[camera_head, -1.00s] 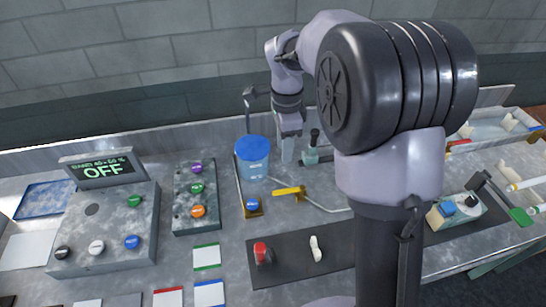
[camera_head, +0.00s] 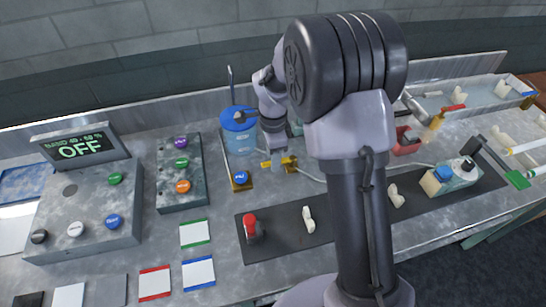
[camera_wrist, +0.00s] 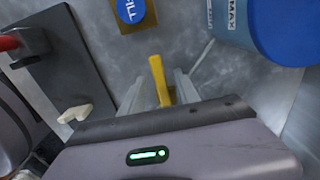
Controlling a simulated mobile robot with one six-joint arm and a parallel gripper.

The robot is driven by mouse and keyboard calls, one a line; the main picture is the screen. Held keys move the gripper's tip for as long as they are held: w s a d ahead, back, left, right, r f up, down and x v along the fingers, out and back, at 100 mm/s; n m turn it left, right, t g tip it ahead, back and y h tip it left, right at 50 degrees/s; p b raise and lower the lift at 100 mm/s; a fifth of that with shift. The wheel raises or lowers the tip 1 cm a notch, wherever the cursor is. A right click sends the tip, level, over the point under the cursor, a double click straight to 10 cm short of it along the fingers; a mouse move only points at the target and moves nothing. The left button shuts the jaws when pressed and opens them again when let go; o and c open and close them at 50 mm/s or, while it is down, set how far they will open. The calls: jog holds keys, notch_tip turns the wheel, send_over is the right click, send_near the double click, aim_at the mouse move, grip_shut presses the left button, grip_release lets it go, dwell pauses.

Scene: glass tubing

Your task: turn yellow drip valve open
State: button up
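The yellow drip valve (camera_head: 268,164) is on the bench in front of the blue-lidded container, and its handle is partly covered by my gripper in the head view. My gripper (camera_head: 281,161) points down over the valve. In the wrist view, the yellow valve handle (camera_wrist: 158,78) runs between the two fingers of my gripper (camera_wrist: 161,90), with a gap showing on each side. The fingers are apart and do not visibly press on the handle. The handle's near end is hidden by the gripper body.
The blue-lidded container (camera_head: 240,138) stands close behind the valve. A blue button on a yellow plate (camera_head: 240,180) is just left of it. A dark mat (camera_head: 277,238) with a red-topped item (camera_head: 251,228) lies in front. A panel reads OFF (camera_head: 80,151).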

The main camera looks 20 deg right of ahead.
grip_shut()
dwell(1.3)
